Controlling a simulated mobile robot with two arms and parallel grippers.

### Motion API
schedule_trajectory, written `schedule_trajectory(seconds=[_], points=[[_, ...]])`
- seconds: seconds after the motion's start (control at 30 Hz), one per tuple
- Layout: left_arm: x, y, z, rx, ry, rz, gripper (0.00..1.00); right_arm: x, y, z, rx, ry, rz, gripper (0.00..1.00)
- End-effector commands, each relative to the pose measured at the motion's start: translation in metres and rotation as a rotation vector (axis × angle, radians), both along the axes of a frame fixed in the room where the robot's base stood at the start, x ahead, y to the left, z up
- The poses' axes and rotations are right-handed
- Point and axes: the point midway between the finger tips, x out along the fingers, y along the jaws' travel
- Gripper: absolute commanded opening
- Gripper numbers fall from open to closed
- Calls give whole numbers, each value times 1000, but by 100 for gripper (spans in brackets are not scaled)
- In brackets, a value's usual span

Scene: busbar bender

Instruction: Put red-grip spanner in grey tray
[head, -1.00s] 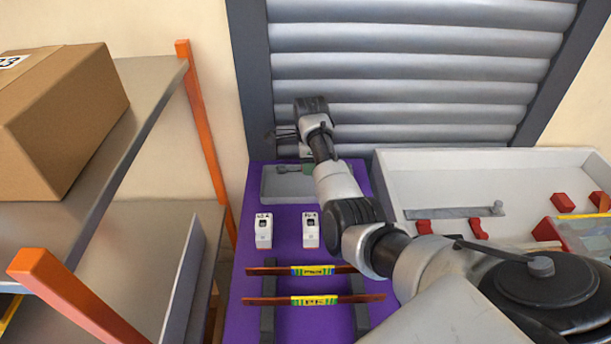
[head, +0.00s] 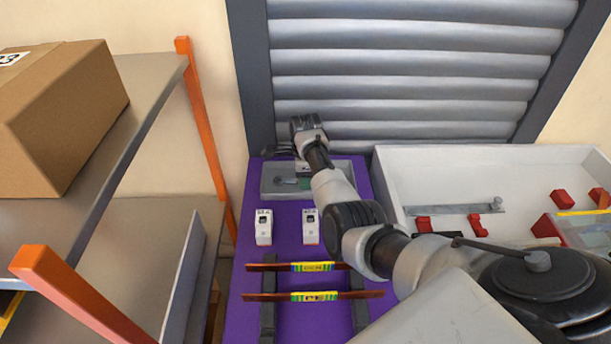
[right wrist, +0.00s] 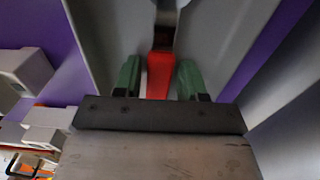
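The grey tray (head: 268,192) lies at the back of the purple surface in the head view. The red-grip spanner is in it. Its grey metal end (head: 286,181) shows left of my right gripper (head: 305,182). In the right wrist view the spanner's red grip (right wrist: 160,75) lies between the two green fingertips of my right gripper (right wrist: 158,78). A narrow gap shows beside the grip, so the fingers look slightly open around it. The tray's grey floor and walls (right wrist: 225,35) surround them. My right arm hides part of the tray in the head view. My left gripper is out of view.
Two white breakers (head: 263,227) (head: 310,226) stand in front of the tray. Two copper busbars (head: 275,267) (head: 270,296) lie across dark supports. A white bin (head: 450,165) with red pieces is right. A shelf with a carton (head: 70,120) is left; a shutter rises behind.

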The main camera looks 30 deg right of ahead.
Motion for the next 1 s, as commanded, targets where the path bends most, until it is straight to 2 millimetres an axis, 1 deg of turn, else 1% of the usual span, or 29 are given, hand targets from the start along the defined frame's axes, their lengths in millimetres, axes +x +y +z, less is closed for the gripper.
schedule_trajectory(seconds=[0.03, 0.07, 0.33, 0.47, 0.57, 0.8, 0.9, 1.0], points=[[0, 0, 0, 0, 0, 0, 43, 0, 0, 0, 0, 0, 0, 48], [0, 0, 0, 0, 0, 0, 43, 0, 0, 0, 0, 0, 0, 53], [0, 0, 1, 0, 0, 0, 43, 0, 0, 1, -1, -1, 0, 53], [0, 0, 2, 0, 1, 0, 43, 1, 0, 11, -1, -4, 0, 53], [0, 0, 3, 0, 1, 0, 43, 1, 0, 28, -2, -5, 0, 53], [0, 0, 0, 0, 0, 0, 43, 1, 0, 80, 0, -6, 0, 53], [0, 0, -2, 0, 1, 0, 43, 1, 0, 98, 0, -4, 0, 53], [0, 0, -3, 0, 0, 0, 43, 1, 0, 112, 0, -4, 1, 53]])
